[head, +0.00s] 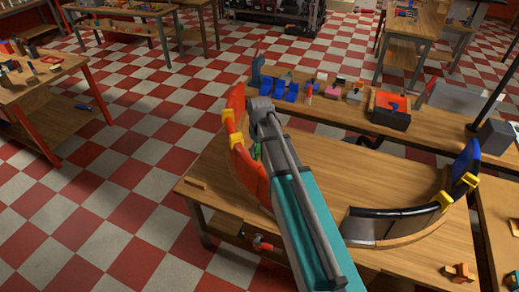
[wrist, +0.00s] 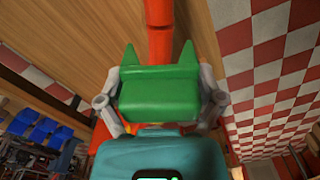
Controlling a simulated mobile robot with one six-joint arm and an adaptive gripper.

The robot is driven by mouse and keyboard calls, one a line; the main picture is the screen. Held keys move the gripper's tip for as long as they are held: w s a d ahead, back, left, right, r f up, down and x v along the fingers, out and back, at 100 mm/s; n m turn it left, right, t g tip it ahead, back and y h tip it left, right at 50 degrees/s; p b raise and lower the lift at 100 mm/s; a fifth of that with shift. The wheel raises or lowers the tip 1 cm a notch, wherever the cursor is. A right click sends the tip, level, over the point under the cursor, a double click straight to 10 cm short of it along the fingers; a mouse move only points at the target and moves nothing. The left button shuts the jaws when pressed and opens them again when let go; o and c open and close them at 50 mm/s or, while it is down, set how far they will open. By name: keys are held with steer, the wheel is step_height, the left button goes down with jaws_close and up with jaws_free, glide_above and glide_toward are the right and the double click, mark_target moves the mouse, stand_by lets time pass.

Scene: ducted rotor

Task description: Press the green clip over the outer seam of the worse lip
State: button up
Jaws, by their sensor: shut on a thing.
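My gripper (wrist: 160,78) is shut on the green clip (wrist: 160,100), with one grey finger on each side. The clip is a green block with two pointed prongs facing up the picture. An orange-red lip (wrist: 158,18) runs from the top of the wrist view to behind the clip; whether they touch is hidden. A bit of the green clip (head: 256,151) shows beside that arc, mostly hidden by my arm.
The ring's right side is a dark arc (head: 392,222) with a yellow clip (head: 444,199) and a blue upright piece (head: 466,160). The wooden bench (head: 325,165) is bare inside the ring. A rear bench holds blue bins (head: 291,94) and a dark box (head: 389,110).

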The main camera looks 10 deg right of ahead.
mark_target(259, 165)
step_height(259, 165, down, 9)
steer(key=b, duration=0.8)
steer(key=shift+b, duration=0.4)
steer(key=shift+f, duration=0.2)
stand_by(0.9)
steer(key=o, duration=0.8)
steer(key=shift+r, duration=0.2)
step_height(259, 165, up, 9)
steer(key=p, duration=0.9)
steer(key=shift+r, duration=0.15)
stand_by(0.5)
steer(key=s+m, duration=0.2)
steer(key=s, duration=0.3)
steer(key=s+f+m+b, duration=0.1)
steer(key=s, duration=0.4)
steer(key=s+f+m, duration=0.1)
steer(key=s+m, duration=0.1)
steer(key=s, duration=0.4)
steer(key=shift+a+m+b, duration=0.3)
steer(key=shift+a+b, duration=0.1)
